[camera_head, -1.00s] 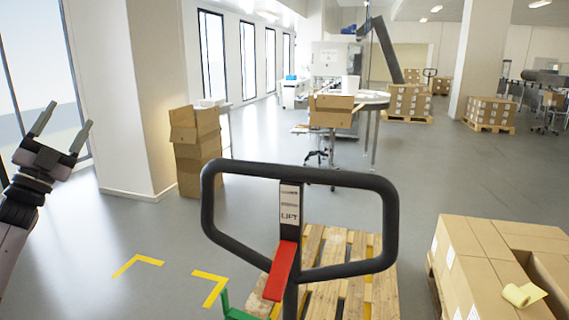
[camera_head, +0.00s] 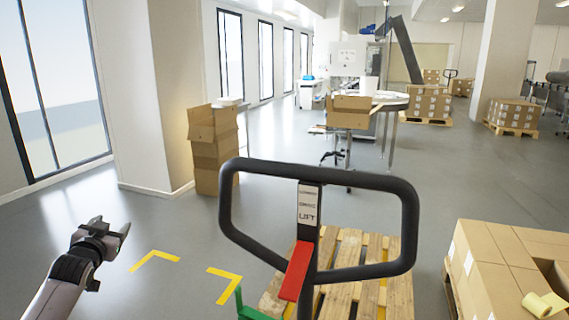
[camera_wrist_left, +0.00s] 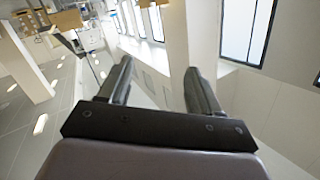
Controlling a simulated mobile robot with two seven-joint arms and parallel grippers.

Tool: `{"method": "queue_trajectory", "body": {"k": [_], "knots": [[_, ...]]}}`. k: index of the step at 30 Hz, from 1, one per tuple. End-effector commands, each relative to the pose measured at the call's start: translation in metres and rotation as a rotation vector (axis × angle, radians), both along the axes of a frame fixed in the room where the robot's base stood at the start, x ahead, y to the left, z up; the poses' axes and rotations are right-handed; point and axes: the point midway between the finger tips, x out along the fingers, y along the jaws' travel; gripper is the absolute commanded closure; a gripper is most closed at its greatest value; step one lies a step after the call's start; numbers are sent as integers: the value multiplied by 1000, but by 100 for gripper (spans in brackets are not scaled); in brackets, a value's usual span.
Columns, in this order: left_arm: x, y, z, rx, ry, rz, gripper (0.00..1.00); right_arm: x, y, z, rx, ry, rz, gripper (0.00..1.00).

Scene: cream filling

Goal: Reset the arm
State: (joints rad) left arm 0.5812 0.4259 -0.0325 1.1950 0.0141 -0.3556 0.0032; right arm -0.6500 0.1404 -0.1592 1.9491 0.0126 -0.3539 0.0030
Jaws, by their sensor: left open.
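My left gripper (camera_head: 112,227) is at the lower left of the head view, over the grey floor and left of the pallet jack handle. In the left wrist view its two dark fingers (camera_wrist_left: 157,92) stand wide apart with nothing between them. It touches nothing. My right arm and gripper are not in view.
A black pallet jack handle (camera_head: 412,225) with a red lever (camera_head: 296,271) stands in front, over a wooden pallet (camera_head: 345,300). Stacked cartons (camera_head: 500,262) stand at the right. An open carton stack (camera_head: 215,165) stands near the pillar. Yellow corner marks (camera_head: 226,273) lie on clear floor.

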Motion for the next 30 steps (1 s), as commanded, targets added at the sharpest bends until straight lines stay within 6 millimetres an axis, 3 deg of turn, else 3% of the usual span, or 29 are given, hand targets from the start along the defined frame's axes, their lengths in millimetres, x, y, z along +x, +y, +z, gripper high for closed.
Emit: {"method": "queue_trajectory", "body": {"k": [1,6,11,15,22,30], "knots": [[-12,-18,-30,-3,36,-29,36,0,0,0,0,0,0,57],[-57,-72,-108,-26,132,-114,36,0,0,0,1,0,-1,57],[-113,-120,-170,-67,220,-184,36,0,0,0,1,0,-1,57],[-170,-158,-213,-116,292,-235,36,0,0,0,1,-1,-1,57],[-270,-214,-256,-218,403,-292,36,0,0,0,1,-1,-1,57],[-363,-256,-269,-331,500,-312,36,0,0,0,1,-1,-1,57]]}}
